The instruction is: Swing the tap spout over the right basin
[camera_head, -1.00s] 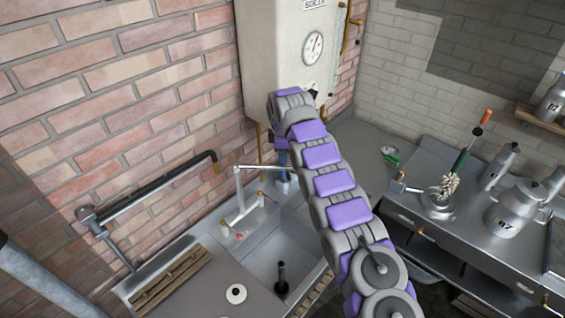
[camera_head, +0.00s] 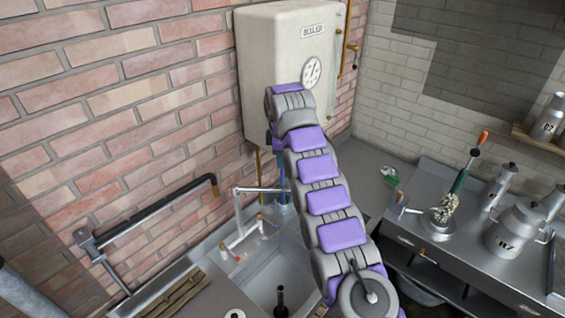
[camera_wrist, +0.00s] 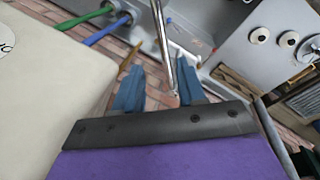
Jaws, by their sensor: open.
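The tap spout (camera_head: 259,189) is a pale metal tube above the sink. It runs to the right in the head view, and its far end passes behind my arm. In the wrist view the spout (camera_wrist: 167,45) runs down between my two blue fingers. My gripper (camera_wrist: 158,88) is open around it, and I cannot tell whether a finger touches it. In the head view my arm hides most of the gripper. The tap body (camera_head: 240,234) has two small handles. An open basin (camera_head: 258,280) lies below the spout, partly hidden by my arm.
A white boiler (camera_head: 288,55) hangs on the brick wall close to my arm's end. A black pipe (camera_head: 150,215) runs along the wall at left. A wooden slatted rack (camera_head: 178,294) lies left of the basin. Metal churns (camera_head: 512,230) stand on the right counter.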

